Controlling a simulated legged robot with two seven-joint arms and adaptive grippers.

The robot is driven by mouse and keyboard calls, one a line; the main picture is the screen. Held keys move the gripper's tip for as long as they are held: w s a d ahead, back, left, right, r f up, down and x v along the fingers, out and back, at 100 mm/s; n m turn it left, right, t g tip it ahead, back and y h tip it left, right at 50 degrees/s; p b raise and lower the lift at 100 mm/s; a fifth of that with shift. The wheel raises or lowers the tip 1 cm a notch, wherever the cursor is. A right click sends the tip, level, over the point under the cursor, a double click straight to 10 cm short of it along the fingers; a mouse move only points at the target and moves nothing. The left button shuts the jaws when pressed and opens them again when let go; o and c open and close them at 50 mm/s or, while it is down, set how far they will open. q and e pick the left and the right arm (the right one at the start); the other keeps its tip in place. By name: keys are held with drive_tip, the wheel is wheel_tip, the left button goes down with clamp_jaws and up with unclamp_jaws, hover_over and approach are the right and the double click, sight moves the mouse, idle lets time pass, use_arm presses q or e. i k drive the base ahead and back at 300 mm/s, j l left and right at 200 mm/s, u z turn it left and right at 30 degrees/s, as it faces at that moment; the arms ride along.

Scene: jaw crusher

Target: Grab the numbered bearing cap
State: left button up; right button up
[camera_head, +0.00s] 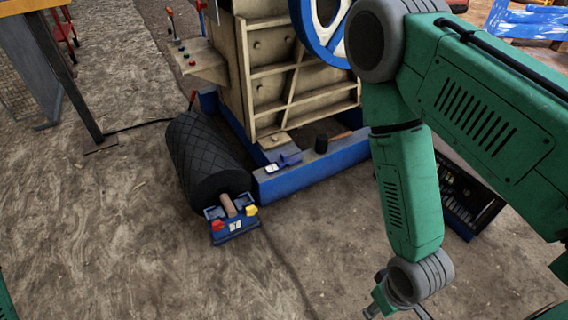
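A small blue piece (289,159) with a white label beside it lies on the blue base beam of the crusher. It looks like the bearing cap, but its number is too small to read. A blue bearing block (234,227) with a white number plate, a red part and a yellow part sits on the ground around the shaft end of a black roller. My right gripper (380,306) hangs at the bottom edge, right of and nearer than both, touching neither. Its fingers are partly cut off, so its opening is unclear. My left gripper is out of view.
The black textured roller (205,155) lies left of the beige crusher body (285,75). A dark crate (462,200) stands partly behind my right arm. Open dirt ground lies in front.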

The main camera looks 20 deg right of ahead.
sight(284, 159)
drive_tip(key=i+l+z, duration=0.1)
drive_tip(key=i+l, duration=0.95)
drive_tip(key=i+l+z, duration=0.1)
drive_tip(key=i+l, duration=0.85)
drive_tip(key=i, duration=0.2)
